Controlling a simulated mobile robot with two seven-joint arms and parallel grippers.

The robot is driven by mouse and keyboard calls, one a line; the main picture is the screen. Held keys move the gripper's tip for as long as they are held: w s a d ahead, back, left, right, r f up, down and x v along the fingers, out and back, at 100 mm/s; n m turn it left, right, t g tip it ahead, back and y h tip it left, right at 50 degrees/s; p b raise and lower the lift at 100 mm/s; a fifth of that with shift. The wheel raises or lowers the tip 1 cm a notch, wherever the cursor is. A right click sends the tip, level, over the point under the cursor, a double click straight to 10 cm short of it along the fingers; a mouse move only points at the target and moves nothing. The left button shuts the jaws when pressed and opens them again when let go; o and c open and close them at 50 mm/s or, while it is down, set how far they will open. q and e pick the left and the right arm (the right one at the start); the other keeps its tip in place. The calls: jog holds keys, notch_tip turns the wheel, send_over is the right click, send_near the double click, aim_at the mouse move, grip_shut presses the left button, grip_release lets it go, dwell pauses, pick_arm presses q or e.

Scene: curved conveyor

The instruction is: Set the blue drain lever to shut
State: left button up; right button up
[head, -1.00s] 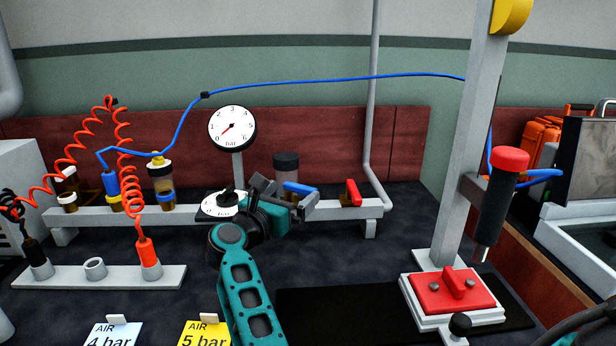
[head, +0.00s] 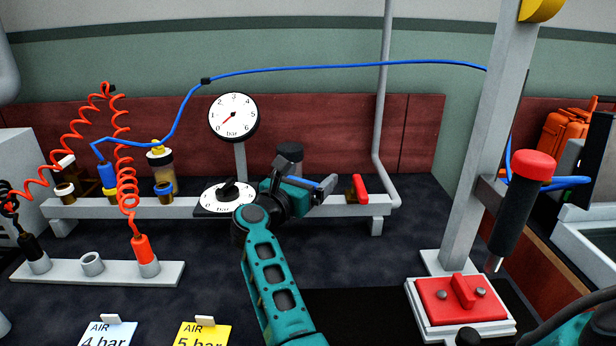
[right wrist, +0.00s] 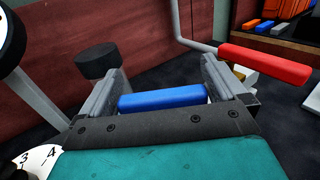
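The blue drain lever (right wrist: 162,99) lies crosswise between my right gripper's fingers in the right wrist view, its ends close to both; I cannot tell if they touch. In the head view the lever (head: 303,182) is mostly hidden by the gripper. My right gripper (head: 308,177) is open at the manifold rail, right of the white dial. The right gripper (right wrist: 162,88) also shows its two fingers spread in the right wrist view. My left gripper is not in view.
A red lever (head: 360,188) stands just right of my right gripper. The white dial (head: 228,196) with a black knob is on the left. Behind are a pressure gauge (head: 233,118) and a dark-topped cylinder (head: 290,152). A grey pipe (head: 383,100) rises behind the rail.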

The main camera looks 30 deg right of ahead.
jog(key=c, duration=1.1)
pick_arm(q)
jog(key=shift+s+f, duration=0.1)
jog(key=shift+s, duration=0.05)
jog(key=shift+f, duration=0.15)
